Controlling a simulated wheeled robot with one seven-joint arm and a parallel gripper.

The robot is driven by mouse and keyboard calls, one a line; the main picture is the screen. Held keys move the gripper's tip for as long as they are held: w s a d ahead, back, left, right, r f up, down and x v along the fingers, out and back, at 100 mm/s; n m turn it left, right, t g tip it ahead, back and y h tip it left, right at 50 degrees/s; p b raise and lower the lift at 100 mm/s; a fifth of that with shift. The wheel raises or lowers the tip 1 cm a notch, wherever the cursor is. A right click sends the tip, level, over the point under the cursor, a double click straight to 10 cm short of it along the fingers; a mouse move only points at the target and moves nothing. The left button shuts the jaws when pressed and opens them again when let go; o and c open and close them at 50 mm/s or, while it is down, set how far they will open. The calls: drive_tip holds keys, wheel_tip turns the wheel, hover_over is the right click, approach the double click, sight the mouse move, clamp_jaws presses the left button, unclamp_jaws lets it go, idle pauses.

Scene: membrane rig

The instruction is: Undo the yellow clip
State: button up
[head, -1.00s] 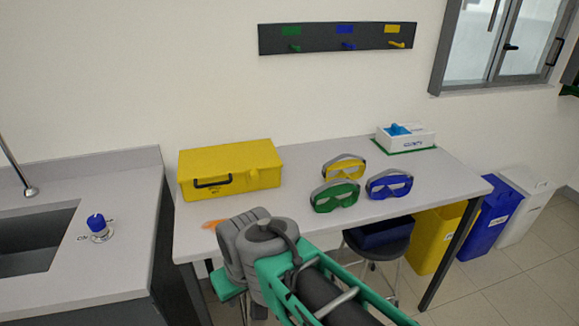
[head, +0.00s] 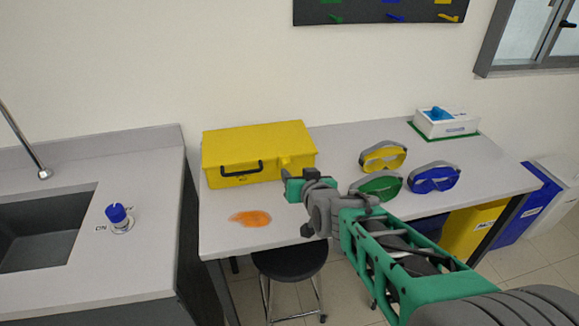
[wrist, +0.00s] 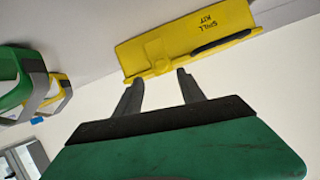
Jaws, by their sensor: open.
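The yellow spill kit case (head: 260,145) stands closed on the table, with a dark handle (head: 240,167) on its front. The yellow clip (wrist: 157,58) sits on the front of the case, beside the handle, in the wrist view. In the head view the clip (head: 285,162) is small, near the front right corner. My gripper (wrist: 158,80) is open and empty, its two fingers pointing at the clip and apart from it. In the head view my gripper (head: 289,182) is just in front of the case's right end.
An orange spill (head: 250,218) lies on the table in front of the case. Green goggles (head: 376,185), partly behind my arm, yellow goggles (head: 383,156) and blue goggles (head: 434,178) lie to the right. A glove box (head: 446,123) stands at the back right.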

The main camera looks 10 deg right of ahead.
sight(288, 165)
drive_tip(key=x, duration=0.7)
drive_tip(key=shift+w+f+p, duration=0.1)
drive_tip(key=shift+w+p, duration=0.2)
drive_tip(key=shift+p, duration=0.1)
clamp_jaws()
idle(0.9)
